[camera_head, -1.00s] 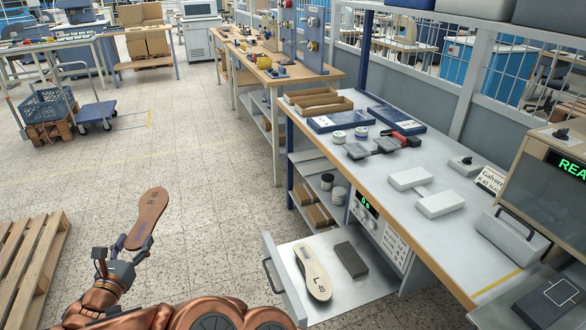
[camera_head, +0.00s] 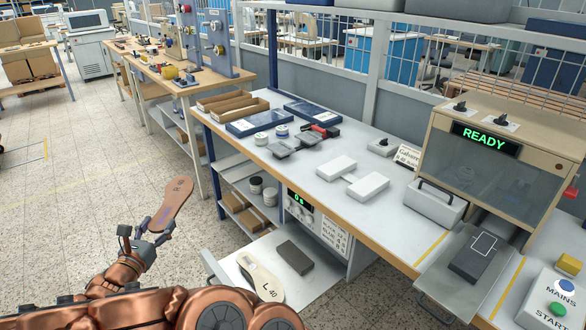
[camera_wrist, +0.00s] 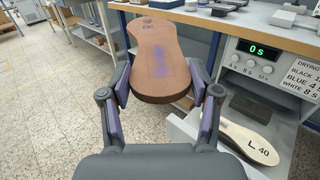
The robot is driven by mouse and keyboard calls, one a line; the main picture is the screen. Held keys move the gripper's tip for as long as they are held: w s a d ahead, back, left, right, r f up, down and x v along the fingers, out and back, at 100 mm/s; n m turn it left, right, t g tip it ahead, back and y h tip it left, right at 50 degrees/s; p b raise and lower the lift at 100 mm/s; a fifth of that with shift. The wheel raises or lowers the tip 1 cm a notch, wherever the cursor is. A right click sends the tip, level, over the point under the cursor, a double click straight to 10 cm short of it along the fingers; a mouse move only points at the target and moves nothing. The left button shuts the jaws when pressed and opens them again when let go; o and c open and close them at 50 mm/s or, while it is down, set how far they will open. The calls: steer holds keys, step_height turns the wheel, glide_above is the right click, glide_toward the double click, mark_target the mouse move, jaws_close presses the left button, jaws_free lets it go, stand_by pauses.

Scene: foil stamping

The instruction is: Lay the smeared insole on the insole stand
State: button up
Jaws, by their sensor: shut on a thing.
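My gripper (camera_head: 150,236) is shut on the brown insole (camera_head: 173,203), which stands up out of the fingers at the lower left of the head view. In the wrist view the insole (camera_wrist: 165,58) has a purple smear on its face, and the fingers grip its near end from both sides. A cream insole-shaped piece marked L 40 (camera_head: 257,276) lies in the open drawer, to the right of my gripper; it also shows in the wrist view (camera_wrist: 250,138). No stand is labelled; I cannot tell whether this piece is the insole stand.
The open drawer (camera_head: 222,270) also holds a dark grey block (camera_head: 294,257). Above it is a bench with white blocks (camera_head: 336,167) and blue trays (camera_head: 253,123). A press reading READY (camera_head: 495,140) stands at right, with a dark outlined plate (camera_head: 476,258) before it. Floor at left is clear.

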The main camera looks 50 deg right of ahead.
steer(key=s+d+r+m+g+h, duration=0.1)
steer(key=s+d+m+g+h, duration=0.2)
steer(key=d, duration=1.2)
step_height(320, 180, up, 4)
steer(key=r+m+g+y+b, duration=0.1)
steer(key=m+g+b, duration=0.2)
steer(key=m+g, duration=0.65)
glide_above(347, 203)
steer(key=n+g, duration=0.2)
steer(key=n, duration=0.1)
steer(key=shift+m+g, duration=0.25)
steer(key=shift+d+f+b, duration=0.15)
steer(key=shift+f+b, duration=2)
steer(key=shift+f, duration=1.8)
steer(key=shift+w+f+b, duration=0.1)
steer(key=shift+f+b, duration=0.05)
steer(key=shift+b, duration=0.2)
steer(key=shift+f, duration=0.2)
steer(key=shift+f, duration=0.4)
